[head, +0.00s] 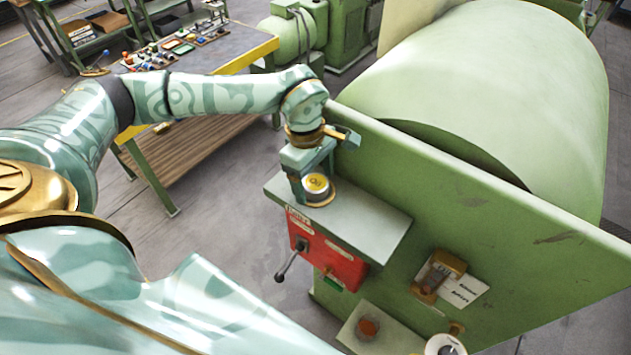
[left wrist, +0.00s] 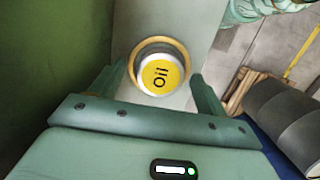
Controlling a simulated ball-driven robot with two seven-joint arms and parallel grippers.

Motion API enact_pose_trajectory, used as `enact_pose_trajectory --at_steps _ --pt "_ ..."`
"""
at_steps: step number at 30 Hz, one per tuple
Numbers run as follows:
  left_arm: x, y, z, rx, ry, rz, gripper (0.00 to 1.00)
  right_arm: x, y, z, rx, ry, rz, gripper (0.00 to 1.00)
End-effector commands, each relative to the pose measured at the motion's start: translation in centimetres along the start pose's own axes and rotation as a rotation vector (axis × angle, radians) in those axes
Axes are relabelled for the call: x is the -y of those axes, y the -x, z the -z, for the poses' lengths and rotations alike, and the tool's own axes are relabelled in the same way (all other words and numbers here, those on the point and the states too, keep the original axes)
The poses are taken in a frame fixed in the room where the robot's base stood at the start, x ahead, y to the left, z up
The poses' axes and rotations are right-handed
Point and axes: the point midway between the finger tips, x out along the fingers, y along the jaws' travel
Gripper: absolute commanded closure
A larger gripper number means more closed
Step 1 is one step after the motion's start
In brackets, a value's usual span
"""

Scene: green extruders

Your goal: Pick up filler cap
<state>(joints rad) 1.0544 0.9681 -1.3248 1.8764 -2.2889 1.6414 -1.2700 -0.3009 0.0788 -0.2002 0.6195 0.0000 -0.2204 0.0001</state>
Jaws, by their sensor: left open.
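The filler cap (head: 316,186) is a round silver cap with a yellow top. It stands on the flat top of a green ledge (head: 372,218) at the side of the big green machine. In the left wrist view the cap (left wrist: 161,73) reads "Oil" and has a brass-coloured ring around its base. My left gripper (head: 311,176) is open over the cap. In the left wrist view its two fingers lie on either side of the cap, with a visible gap on each side. My right gripper is in neither view.
A green upright plate (head: 470,215) stands right beside the ledge. A red panel (head: 328,262) with a black-handled lever (head: 290,260) is below it. Lower right are a brass-framed fitting (head: 438,274) and a small ledge with a reddish-brown round opening (head: 368,328). A cluttered workbench (head: 225,52) stands behind.

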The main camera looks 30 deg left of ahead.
Motion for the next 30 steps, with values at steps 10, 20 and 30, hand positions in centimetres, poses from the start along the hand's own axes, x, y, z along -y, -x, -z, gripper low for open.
enact_pose_trajectory --at_steps 10,20,30 --pt "0.0 -0.3 0.0 0.0 0.0 -0.001 0.52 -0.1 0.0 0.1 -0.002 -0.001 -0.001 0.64" --pt "0.0 -0.2 0.0 0.0 0.0 -0.001 0.76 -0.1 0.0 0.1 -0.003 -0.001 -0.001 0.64" --pt "-0.2 2.8 -0.4 0.0 -0.001 -0.008 0.76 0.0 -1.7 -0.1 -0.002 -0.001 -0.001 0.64"
